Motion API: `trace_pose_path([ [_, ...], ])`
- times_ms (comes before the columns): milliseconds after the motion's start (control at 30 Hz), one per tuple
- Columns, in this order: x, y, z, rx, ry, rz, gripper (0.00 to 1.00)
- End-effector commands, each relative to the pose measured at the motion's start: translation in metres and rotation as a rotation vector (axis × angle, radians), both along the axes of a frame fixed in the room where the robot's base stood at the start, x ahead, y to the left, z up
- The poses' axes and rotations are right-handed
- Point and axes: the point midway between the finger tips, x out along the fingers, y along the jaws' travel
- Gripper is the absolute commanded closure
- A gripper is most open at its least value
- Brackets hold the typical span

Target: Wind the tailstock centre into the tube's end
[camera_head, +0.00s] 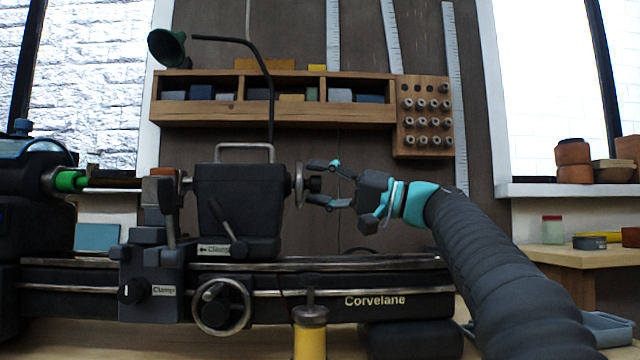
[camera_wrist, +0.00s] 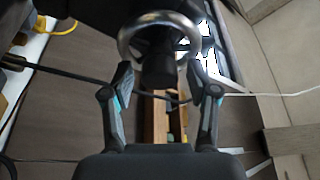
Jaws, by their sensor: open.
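The tailstock (camera_head: 238,205) is a dark block with a grey top handle, standing on the lathe bed. Its handwheel (camera_head: 299,185) is a metal ring with a dark hub at the right end; in the wrist view the wheel (camera_wrist: 160,36) is at the top centre. My gripper (camera_head: 322,182) is open, its two fingers on either side of the dark hub (camera_wrist: 158,70). I cannot tell whether they touch it. The tube (camera_head: 112,182) is dark, with a green part at the chuck on the left. The meeting of centre and tube is too small to tell.
A carriage clamp (camera_head: 135,291) and a second wheel (camera_head: 220,306) sit along the bed (camera_head: 400,281). A yellow-bodied thing (camera_head: 310,335) stands in front. The space right of the handwheel holds my arm.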

Motion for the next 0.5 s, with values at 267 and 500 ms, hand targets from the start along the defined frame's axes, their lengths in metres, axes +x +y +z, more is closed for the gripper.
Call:
trace_pose_path([
  [267,0.0000,-0.0004,-0.0001,0.000,0.000,0.000,0.86],
  [500,0.0000,-0.0004,0.0004,0.000,0.005,0.000,1.00],
])
